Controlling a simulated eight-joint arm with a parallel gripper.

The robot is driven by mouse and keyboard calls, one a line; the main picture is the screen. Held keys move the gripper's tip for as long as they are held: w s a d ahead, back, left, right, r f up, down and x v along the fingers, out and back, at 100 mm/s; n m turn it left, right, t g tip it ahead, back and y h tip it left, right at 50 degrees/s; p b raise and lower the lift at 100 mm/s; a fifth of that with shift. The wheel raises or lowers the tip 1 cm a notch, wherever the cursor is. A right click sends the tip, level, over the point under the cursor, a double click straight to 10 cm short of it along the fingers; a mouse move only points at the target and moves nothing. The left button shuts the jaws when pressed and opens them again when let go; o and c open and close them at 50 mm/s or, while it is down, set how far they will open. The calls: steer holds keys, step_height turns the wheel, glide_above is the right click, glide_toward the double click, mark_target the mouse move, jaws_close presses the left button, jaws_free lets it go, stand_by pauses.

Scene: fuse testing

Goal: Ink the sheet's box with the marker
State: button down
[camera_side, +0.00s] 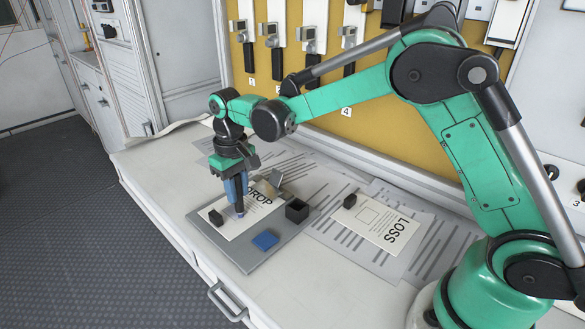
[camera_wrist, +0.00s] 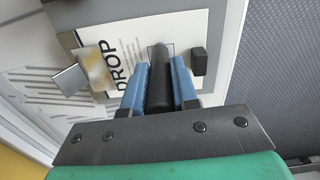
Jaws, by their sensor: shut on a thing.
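My gripper (camera_side: 239,208) is shut on a black marker (camera_wrist: 159,80), held point-down between two blue fingers. The DROP sheet (camera_side: 258,207) lies under it on a grey board (camera_side: 226,243); it also shows in the wrist view (camera_wrist: 190,22). In the wrist view the marker's far end overlaps the sheet's small outlined box (camera_wrist: 170,46), which is partly hidden. I cannot tell whether the tip touches the paper, or whether the box holds ink. A second sheet, marked LOSS (camera_side: 393,232), lies to the right with an outlined box (camera_side: 368,216) that looks empty.
A small black block (camera_side: 216,218) sits on the DROP sheet, just beside the marker. A black open holder (camera_side: 297,210), a blue square (camera_side: 264,240) and a metallic plate (camera_side: 277,178) are on the board.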

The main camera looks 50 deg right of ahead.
steer(key=shift+w, duration=1.95)
step_height(320, 180, up, 8)
